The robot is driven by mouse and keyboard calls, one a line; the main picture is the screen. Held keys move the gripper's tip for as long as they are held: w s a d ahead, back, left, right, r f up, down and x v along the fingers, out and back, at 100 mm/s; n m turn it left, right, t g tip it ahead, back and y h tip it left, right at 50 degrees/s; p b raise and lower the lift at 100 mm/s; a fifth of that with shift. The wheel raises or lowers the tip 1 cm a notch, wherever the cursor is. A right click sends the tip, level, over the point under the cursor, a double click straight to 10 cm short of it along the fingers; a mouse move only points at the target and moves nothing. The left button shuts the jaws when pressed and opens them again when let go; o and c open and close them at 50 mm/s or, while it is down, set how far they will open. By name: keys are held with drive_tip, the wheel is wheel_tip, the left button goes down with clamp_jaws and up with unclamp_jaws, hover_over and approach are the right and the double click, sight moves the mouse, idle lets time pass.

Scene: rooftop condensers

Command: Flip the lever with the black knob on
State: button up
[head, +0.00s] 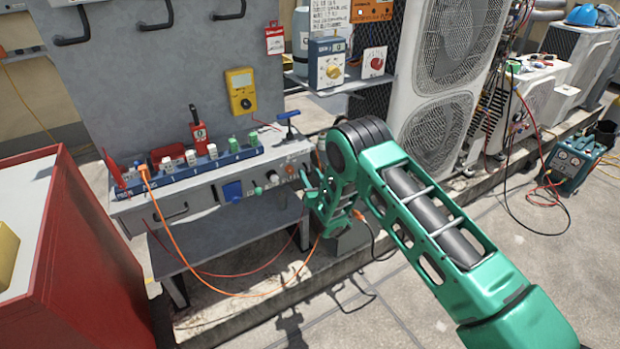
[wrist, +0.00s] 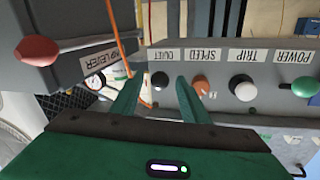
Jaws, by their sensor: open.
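In the wrist view, seen upside down, a grey control panel carries a row of small round-ended levers. The black knob (wrist: 160,80) is beside the "QUIET" label and appears between my two fingertips. My gripper (wrist: 157,86) is open, with one green finger on each side of the knob; contact cannot be told. In the head view, my green gripper (head: 310,190) is at the right end of the grey panel (head: 202,205), and the black knob is not clearly visible there.
A red-ended lever (wrist: 38,50) sticks out at left. An orange cable (head: 180,245) hangs before the bench.

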sight(307, 166)
drive_tip(key=shift+c, duration=0.5)
drive_tip(key=c, duration=0.9)
drive_tip(key=shift+a, duration=0.2)
drive_tip(key=shift+d, duration=0.1)
drive_tip(key=shift+r, duration=0.1)
wheel_tip(307, 166, up, 2)
drive_tip(key=g+h, duration=0.1)
drive_tip(key=g, duration=0.2)
drive_tip(key=shift+s+d+r+n+g+h, duration=0.1)
drive_tip(key=shift+d+r+n+g+h, duration=0.1)
drive_tip(key=shift+n+g+h, duration=0.15)
drive_tip(key=g, duration=0.1)
drive_tip(key=r+g+h, duration=0.1)
drive_tip(key=shift+a+r+g, duration=0.2)
drive_tip(key=shift+r+g, duration=0.05)
drive_tip(key=shift+g, duration=0.1)
drive_tip(key=shift+w+a+r+n+g+h, duration=0.1)
drive_tip(key=shift+w+r+n+g+h, duration=0.15)
drive_tip(key=shift+g+h, duration=0.3)
drive_tip(key=shift+w+a+r+n+g+h, duration=0.15)
drive_tip(key=shift+r+g+h, duration=0.2)
drive_tip(key=shift+g, duration=0.3)
